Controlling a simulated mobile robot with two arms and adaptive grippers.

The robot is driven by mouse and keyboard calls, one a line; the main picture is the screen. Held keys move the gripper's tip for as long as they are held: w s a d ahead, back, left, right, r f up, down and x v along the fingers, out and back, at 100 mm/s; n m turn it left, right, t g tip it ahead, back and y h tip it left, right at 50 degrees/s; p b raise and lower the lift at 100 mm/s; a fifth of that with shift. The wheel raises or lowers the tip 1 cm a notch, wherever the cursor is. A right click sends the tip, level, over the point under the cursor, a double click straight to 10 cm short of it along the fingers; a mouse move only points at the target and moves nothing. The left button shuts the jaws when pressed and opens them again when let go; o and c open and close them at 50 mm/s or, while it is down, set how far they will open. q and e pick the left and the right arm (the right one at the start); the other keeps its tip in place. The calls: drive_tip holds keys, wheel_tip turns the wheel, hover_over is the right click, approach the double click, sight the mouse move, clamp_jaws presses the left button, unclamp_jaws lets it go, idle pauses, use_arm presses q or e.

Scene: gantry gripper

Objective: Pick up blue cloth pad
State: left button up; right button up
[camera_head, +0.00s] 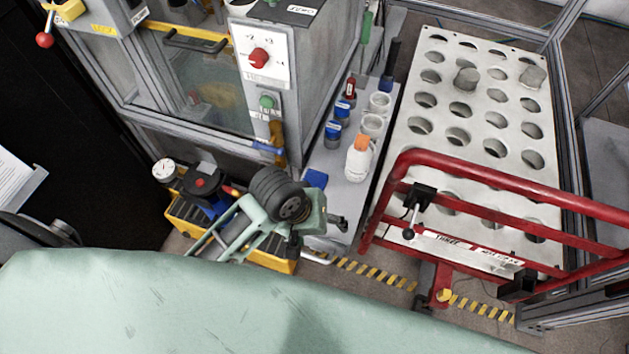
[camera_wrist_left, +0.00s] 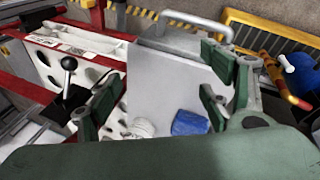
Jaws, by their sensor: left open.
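A blue cloth pad (camera_head: 316,180) appears to lie on the grey shelf (camera_head: 325,168), just behind my left gripper (camera_head: 319,233) in the head view. A crumpled blue patch that looks like the same pad (camera_wrist_left: 190,123) shows on the shelf in the left wrist view, low between the fingers. My left gripper (camera_wrist_left: 163,98) is open and empty, with its fingers spread over the near part of the shelf. No contact with the pad shows. My right gripper is in neither view.
A white bottle with an orange cap (camera_head: 359,160), blue-lidded jars (camera_head: 333,132) and cups (camera_head: 372,125) stand farther back on the shelf. A red rail (camera_head: 480,178) crosses before the perforated plate (camera_head: 410,150) at right. A yellow crate (camera_head: 190,225) is at left.

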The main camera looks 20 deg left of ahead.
sight(318, 180)
use_arm(q)
drive_tip(key=w+n, duration=0.1)
drive_tip(key=w, duration=0.1)
drive_tip(key=w+d+n+g, duration=0.1)
drive_tip(key=w+n, duration=0.1)
drive_tip(key=w+r+n, duration=0.1)
drive_tip(key=w+n, duration=0.1)
drive_tip(key=shift+d+y, duration=0.25)
drive_tip(key=shift+y, duration=0.05)
drive_tip(key=w+a+n, duration=0.2)
drive_tip(key=n, duration=0.1)
drive_tip(key=w+a+r+n+g+y, duration=0.1)
drive_tip(key=w+a+n, duration=0.1)
drive_tip(key=w+n, duration=0.1)
drive_tip(key=w+a+r+n+y, duration=0.1)
drive_tip(key=w+a+n, duration=0.1)
drive_tip(key=w+a, duration=0.1)
drive_tip(key=shift+w+r+n+g, duration=0.2)
drive_tip(key=shift+n+g, duration=0.1)
drive_tip(key=shift+n, duration=0.1)
drive_tip(key=shift+w+a+n, duration=0.1)
drive_tip(key=shift+a+n, duration=0.1)
drive_tip(key=shift+n, duration=0.1)
drive_tip(key=f, duration=0.7)
drive_tip(key=shift+d+f, duration=0.25)
drive_tip(key=shift+d, duration=0.1)
drive_tip(key=shift+c, duration=0.3)
drive_tip(key=c, duration=1.1)
drive_tip(key=shift+r, duration=0.1)
